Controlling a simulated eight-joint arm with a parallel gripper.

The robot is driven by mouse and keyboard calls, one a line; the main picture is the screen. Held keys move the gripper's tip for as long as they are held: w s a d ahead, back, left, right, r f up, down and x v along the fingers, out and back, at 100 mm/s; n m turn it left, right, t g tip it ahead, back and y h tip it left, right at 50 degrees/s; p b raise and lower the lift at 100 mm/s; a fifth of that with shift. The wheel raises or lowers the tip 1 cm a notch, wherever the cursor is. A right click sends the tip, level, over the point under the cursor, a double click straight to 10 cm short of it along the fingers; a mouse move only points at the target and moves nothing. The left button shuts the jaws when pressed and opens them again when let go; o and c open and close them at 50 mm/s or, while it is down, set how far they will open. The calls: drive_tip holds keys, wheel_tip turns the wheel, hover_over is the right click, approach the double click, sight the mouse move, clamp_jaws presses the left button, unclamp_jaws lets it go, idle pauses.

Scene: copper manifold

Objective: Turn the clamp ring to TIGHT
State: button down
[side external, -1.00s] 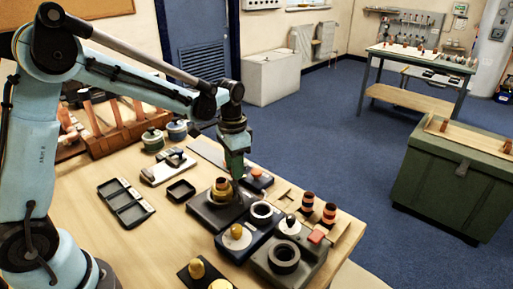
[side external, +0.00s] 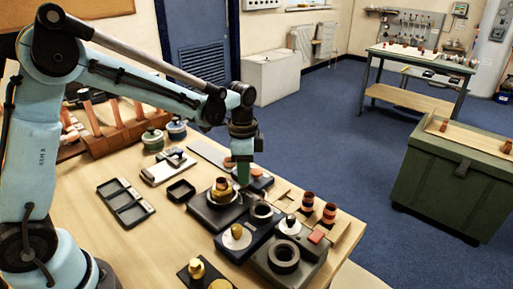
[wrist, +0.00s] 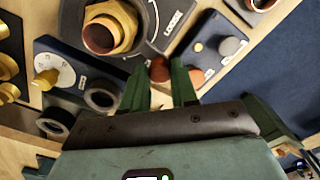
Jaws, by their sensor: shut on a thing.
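The clamp ring (wrist: 128,22) is a brass hex-shaped collar around a copper pipe end, on a dark base with a LOOSE label (wrist: 172,24). In the side external view the clamp ring (side external: 222,190) sits on its dark block (side external: 205,214). My gripper (wrist: 160,84) points down just to the right of the ring, its green fingers a narrow gap apart. A reddish-brown knob (wrist: 159,69) shows between the fingertips, and it appears to be the ring's handle. My gripper also shows in the side external view (side external: 243,182), where the grip is too small to make out. No TIGHT label is readable.
A blue dial block (wrist: 65,75) with a yellow knob and dark rings (wrist: 102,95) lies left of my fingers. Another blue block with a grey knob (wrist: 229,46) is close on the right. A black tray (side external: 125,205) stands on the open left part of the table.

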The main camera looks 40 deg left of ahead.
drive_tip(key=shift+s+d+m, duration=0.2)
drive_tip(key=shift+d+m, duration=0.25)
drive_tip(key=shift+m, duration=0.45)
drive_tip(key=shift+s+d+m, duration=0.25)
drive_tip(key=shift+d+m, duration=0.25)
drive_tip(key=shift+m, duration=0.4)
drive_tip(key=shift+s+d+m, duration=0.2)
drive_tip(key=shift+d+m, duration=0.25)
drive_tip(key=shift+m, duration=0.45)
drive_tip(key=shift+s+d+m, duration=0.4)
drive_tip(key=shift+s+m, duration=0.05)
drive_tip(key=shift+m, duration=0.55)
drive_tip(key=shift+s+d+m, duration=0.35)
drive_tip(key=shift+s+m, duration=0.1)
drive_tip(key=shift+m, duration=0.55)
drive_tip(key=shift+s+d+m, duration=0.1)
drive_tip(key=shift+s+m, duration=0.05)
drive_tip(key=shift+m, duration=0.15)
drive_tip(key=c, duration=0.9)
unclamp_jaws()
drive_tip(key=shift+o, duration=0.2)
wheel_tip(320, 180, up, 12)
